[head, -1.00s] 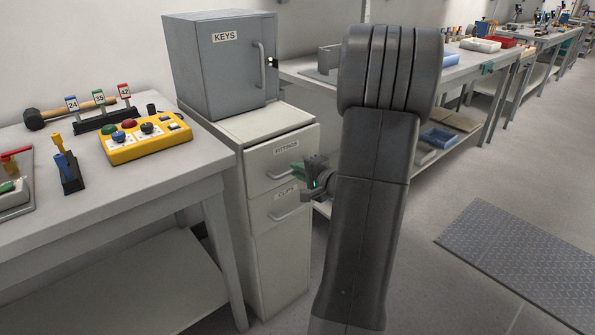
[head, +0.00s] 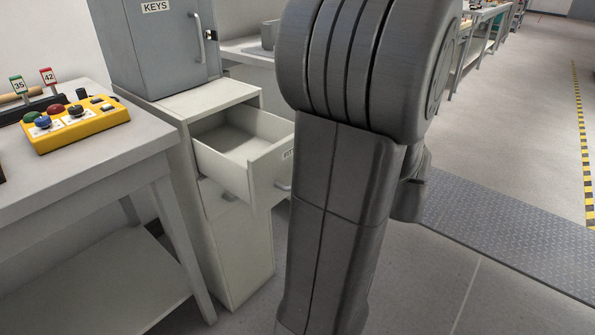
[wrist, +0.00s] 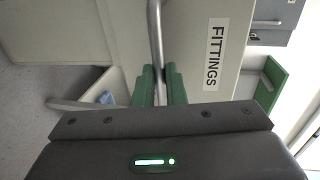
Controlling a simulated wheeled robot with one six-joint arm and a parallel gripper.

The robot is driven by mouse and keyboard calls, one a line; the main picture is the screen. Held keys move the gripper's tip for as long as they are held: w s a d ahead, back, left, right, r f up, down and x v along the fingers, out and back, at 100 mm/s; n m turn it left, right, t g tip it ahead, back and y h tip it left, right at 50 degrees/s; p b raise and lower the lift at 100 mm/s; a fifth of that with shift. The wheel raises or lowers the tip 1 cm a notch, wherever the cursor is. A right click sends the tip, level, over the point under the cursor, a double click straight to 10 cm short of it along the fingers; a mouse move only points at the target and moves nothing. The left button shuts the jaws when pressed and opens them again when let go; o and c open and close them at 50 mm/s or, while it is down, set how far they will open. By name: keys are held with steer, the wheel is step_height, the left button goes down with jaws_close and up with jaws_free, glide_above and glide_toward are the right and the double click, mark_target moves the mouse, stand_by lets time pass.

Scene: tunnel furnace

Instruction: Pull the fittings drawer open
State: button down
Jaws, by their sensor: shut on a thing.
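The fittings drawer (head: 265,172) stands well out of its white cabinet (head: 245,255) in the head view, and the part of its inside that shows looks empty. Its front also fills the upper middle of the wrist view (wrist: 192,35), beside the "FITTINGS" label (wrist: 214,55). My gripper (wrist: 160,85) is shut on the drawer's metal bar handle (wrist: 155,30), with a green finger on each side of it. In the head view the end of the handle (head: 284,186) shows, but my own arm hides the gripper.
A grey KEYS cabinet (head: 150,50) stands on top of the drawer cabinet. Left is a workbench (head: 130,165) with a yellow button box (head: 75,125). Open floor (head: 440,280) and a dark ridged mat (head: 500,240) lie right.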

steer(key=shift+s+d, duration=0.4)
steer(key=shift+d, duration=0.05)
steer(key=c, duration=1.5)
jaws_free()
steer(key=shift+d, duration=0.1)
steer(key=p+v, duration=0.3)
steer(key=v, duration=1)
steer(key=shift+s+d, duration=0.15)
steer(key=shift+d, duration=0.1)
steer(key=b+x, duration=0.3)
steer(key=x, duration=1)
steer(key=shift+w+a, duration=0.2)
steer(key=shift+a, duration=0.15)
